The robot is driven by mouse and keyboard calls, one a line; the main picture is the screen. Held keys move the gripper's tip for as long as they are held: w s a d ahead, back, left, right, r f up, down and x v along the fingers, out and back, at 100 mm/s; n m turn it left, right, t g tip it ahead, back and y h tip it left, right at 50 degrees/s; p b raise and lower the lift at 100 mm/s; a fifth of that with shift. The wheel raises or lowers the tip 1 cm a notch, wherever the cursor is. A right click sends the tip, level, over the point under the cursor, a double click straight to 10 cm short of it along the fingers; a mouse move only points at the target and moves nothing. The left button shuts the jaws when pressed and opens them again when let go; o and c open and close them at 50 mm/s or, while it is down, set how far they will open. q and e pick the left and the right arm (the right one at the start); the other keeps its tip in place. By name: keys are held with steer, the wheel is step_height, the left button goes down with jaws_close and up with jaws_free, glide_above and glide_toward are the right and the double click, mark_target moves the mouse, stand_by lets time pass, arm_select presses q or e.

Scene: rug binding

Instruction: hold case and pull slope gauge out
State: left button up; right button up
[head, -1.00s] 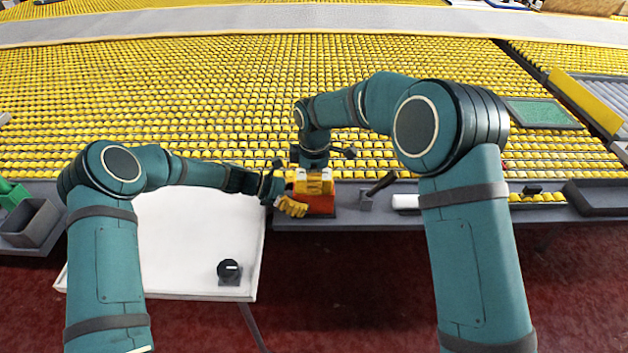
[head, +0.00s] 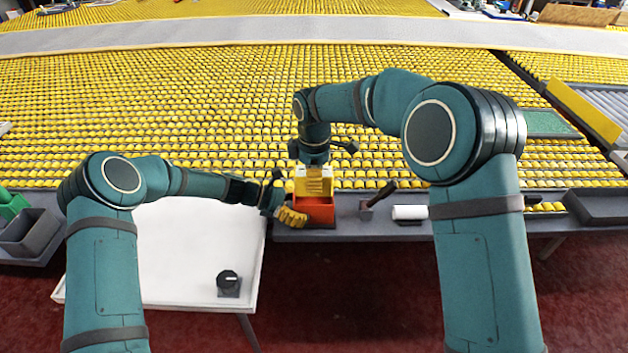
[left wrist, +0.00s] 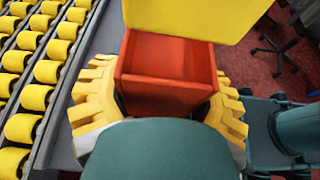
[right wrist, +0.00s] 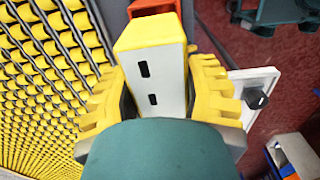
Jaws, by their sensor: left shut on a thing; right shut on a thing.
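The case (head: 316,213) is an orange-red open-topped box at the front edge of the yellow roller bed. My left gripper (head: 291,214) is shut on its sides. In the left wrist view the case (left wrist: 165,78) sits between the yellow fingers and its visible inside is bare. The slope gauge (head: 314,184) is a yellow block above the case, with my right gripper (head: 314,168) shut on it from above. In the right wrist view the gauge (right wrist: 153,65) shows a white face with two black slots. Whether its lower end still sits inside the case is unclear.
A white table (head: 185,250) with a black knob (head: 228,280) on a small base stands left. A dark-handled tool (head: 380,194) and a white roll (head: 409,212) lie right of the case on the grey ledge. Yellow rollers spread behind.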

steer(key=shift+r, duration=1.8)
arm_select(q)
steer(key=o, duration=1.4)
